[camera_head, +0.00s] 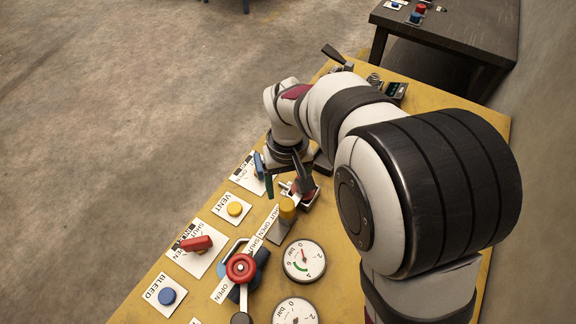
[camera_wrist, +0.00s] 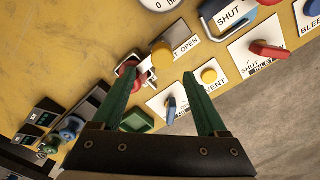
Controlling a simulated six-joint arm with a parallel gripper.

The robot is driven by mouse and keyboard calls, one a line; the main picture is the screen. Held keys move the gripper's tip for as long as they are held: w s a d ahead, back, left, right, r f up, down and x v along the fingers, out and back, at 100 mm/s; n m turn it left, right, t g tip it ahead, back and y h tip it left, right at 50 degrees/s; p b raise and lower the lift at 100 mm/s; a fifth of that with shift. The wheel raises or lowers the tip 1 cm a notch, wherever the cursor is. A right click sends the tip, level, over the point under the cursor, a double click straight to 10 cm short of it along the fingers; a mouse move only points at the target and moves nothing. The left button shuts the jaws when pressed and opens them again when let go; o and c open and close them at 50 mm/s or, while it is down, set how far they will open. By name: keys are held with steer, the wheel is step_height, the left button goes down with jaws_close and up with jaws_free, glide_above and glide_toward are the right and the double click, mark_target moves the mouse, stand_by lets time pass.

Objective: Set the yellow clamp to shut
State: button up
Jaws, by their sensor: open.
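The yellow clamp (camera_head: 287,210) shows a rounded yellow grip on the yellow panel, beside a label with SHUT and OPEN; it also shows in the wrist view (camera_wrist: 162,54). Its mechanism is too small to tell which setting it is at. My gripper (camera_head: 286,188) is close to the clamp, on its far side in the head view. In the wrist view my gripper (camera_wrist: 150,78) has two green fingers spread wide with nothing between them. The clamp's grip appears beyond the fingertips, between their lines. I cannot tell whether a finger touches anything.
A metal fitting with a red part (camera_wrist: 128,68) lies by the left fingertip in the wrist view. Around are a yellow VENT button (camera_head: 235,208), a blue lever (camera_wrist: 171,108), a red lever (camera_head: 197,243), a red knob (camera_head: 240,267) and a gauge (camera_head: 303,261). My arm hides the panel's right side.

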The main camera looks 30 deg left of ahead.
step_height(320, 180, up, 8)
steer(key=shift+r, duration=0.15)
stand_by(0.3)
steer(key=s+d+r+m, duration=0.1)
steer(key=s+d+m, duration=0.15)
steer(key=d, duration=0.45)
steer(key=s+d+r+m+y, duration=0.1)
steer(key=s+d+m, duration=0.1)
steer(key=d+m, duration=0.35)
steer(key=s+d+r+m, duration=0.1)
steer(key=s+d+m, duration=0.1)
steer(key=d, duration=0.7)
steer(key=s+d+f+m, duration=0.3)
steer(key=s+d+m, duration=0.1)
steer(key=s, duration=0.4)
steer(key=shift+m+y, duration=0.3)
steer(key=shift+y, duration=0.1)
